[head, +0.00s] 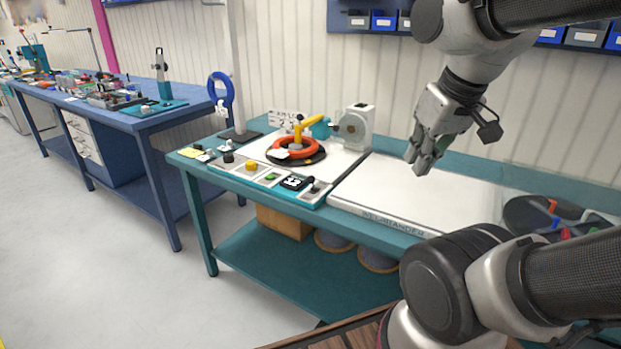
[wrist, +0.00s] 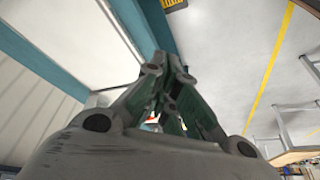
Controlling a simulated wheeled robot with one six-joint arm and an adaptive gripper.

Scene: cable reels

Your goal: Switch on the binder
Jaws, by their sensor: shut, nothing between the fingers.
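The binder (head: 260,157) stands on the left part of the teal table, with an orange ring coil (head: 294,148) on its black turntable and a yellow arm (head: 306,124) above. Its sloped front panel carries a black knob (head: 228,158), a yellow button (head: 251,167), a green button (head: 271,177), a small dark display (head: 292,183) and a black-topped switch (head: 313,186). Which control is the power switch cannot be read. My gripper (head: 420,165) is shut and empty, above the white board right of the binder and apart from everything. The wrist view shows its closed fingers (wrist: 168,70).
The white board (head: 420,205) lies flat and bare on the teal table (head: 190,160). A black round tray (head: 530,213) with coloured pieces is at the right. Blue bins (head: 383,20) hang on the wall. A blue workbench (head: 150,118) stands at left; floor between is clear.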

